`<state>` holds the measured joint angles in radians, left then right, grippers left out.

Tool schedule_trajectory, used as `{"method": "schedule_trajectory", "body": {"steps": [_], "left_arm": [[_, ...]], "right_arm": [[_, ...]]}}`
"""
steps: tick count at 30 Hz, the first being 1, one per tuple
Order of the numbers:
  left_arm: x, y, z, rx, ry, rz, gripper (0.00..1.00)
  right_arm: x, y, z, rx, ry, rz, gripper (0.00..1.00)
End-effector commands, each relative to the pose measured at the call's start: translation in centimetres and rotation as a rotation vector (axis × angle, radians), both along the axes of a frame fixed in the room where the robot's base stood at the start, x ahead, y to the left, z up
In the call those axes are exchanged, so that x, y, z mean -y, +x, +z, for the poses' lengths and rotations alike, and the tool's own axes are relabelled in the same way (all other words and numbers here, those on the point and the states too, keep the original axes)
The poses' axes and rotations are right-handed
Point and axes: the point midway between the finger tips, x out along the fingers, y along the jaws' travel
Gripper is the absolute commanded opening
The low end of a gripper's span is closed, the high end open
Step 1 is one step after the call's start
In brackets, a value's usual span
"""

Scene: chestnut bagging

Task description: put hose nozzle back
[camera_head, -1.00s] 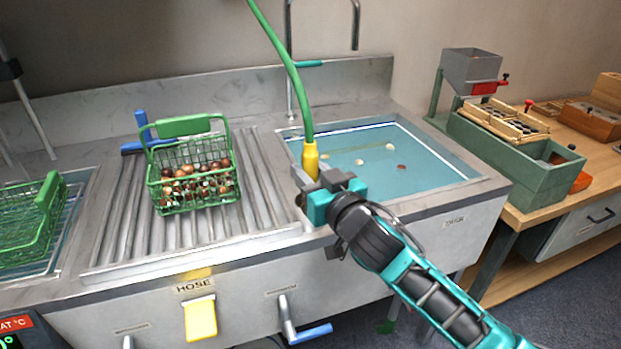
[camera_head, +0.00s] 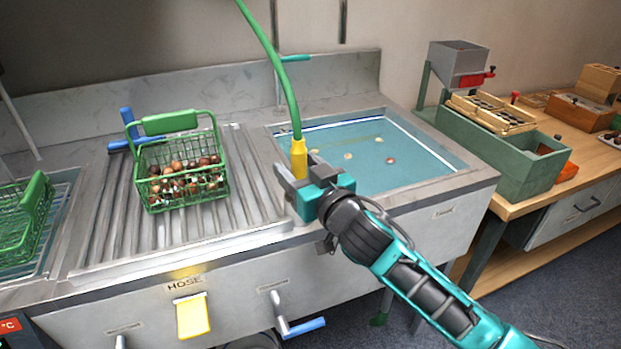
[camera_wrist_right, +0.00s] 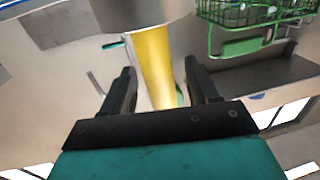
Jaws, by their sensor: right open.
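The yellow hose nozzle (camera_head: 299,158) hangs upright at the end of the green hose (camera_head: 274,62), over the front left of the sink basin. My right gripper (camera_head: 298,172) is open at the nozzle's lower part. In the right wrist view, the nozzle (camera_wrist_right: 155,60) stands between the two spread fingers (camera_wrist_right: 160,75), with a visible gap on each side. The nozzle's lower end is hidden behind the gripper in the head view. A yellow holder (camera_head: 193,316) sits under the HOSE label on the sink front. My left gripper is out of view.
A green wire basket of chestnuts (camera_head: 178,184) stands on the ribbed drainboard (camera_head: 103,215). Several chestnuts float in the water basin (camera_head: 400,160). A blue-handled lever (camera_head: 300,327) sticks out from the sink front. A workbench (camera_head: 535,200) stands at right.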

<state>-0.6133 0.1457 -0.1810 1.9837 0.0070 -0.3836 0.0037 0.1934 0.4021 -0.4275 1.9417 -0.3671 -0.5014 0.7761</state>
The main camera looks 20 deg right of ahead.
Motion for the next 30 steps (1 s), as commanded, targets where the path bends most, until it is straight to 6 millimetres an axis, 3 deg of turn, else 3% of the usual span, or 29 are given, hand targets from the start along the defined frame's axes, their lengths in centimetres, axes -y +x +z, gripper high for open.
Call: {"method": "schedule_trajectory", "body": {"steps": [18, 26, 28, 30], "left_arm": [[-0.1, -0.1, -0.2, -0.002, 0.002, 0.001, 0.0], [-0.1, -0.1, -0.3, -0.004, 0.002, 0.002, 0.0], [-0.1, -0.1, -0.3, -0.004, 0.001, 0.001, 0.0], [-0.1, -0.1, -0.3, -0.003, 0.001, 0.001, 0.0]], "right_arm": [[1.8, -9.6, 0.0, -0.001, 0.001, 0.001, 0.6], [2.3, -11.6, 0.0, -0.001, 0.0, 0.0, 0.6], [2.3, -11.8, -1.1, -0.026, -0.005, -0.004, 0.6], [2.4, -12.3, -4.2, -0.094, -0.02, -0.008, 0.6]]}}
